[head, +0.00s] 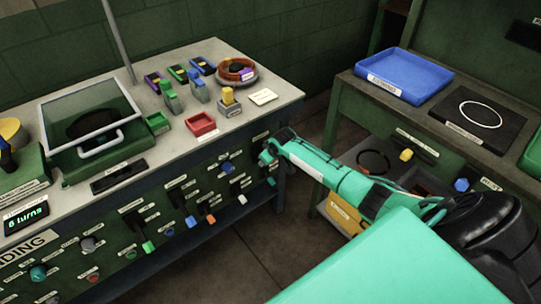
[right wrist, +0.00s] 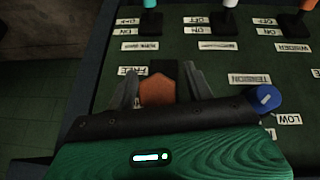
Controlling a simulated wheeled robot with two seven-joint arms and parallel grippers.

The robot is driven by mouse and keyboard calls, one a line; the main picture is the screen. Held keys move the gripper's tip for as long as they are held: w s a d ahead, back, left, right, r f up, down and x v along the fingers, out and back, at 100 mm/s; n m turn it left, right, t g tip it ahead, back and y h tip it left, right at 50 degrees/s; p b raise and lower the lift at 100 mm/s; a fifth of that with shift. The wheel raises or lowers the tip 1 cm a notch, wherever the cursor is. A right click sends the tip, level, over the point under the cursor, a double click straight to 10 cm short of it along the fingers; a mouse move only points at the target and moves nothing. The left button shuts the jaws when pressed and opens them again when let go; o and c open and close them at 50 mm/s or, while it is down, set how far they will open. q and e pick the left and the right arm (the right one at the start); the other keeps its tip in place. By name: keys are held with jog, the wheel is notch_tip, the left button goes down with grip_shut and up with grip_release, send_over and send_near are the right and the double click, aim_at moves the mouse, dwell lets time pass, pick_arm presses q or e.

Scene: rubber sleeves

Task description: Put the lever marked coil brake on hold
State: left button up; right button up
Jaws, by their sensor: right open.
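My right gripper (head: 267,157) is at the upper right end of the green front panel of the left bench. The right wrist view shows its two fingers (right wrist: 158,88) apart, one on each side of an orange-brown, six-sided handle end (right wrist: 158,91). I cannot tell whether they touch it. A label reading FREE (right wrist: 129,71) lies beside this handle. No coil brake or hold marking is legible, and in the head view my gripper covers this spot. My left gripper is not in view.
A blue knob (right wrist: 265,98) sits close beside my right gripper, near the TENSION label (right wrist: 249,79). Levers with teal (head: 271,181), white (head: 242,199) and orange (head: 210,218) tips hang lower on the panel. Floor (head: 285,235) lies open between the benches.

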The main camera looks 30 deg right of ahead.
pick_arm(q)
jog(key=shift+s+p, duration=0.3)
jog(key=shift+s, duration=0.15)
pick_arm(e)
jog(key=v, duration=1.3)
jog(key=shift+s+r, duration=0.2)
jog(key=shift+r, duration=0.1)
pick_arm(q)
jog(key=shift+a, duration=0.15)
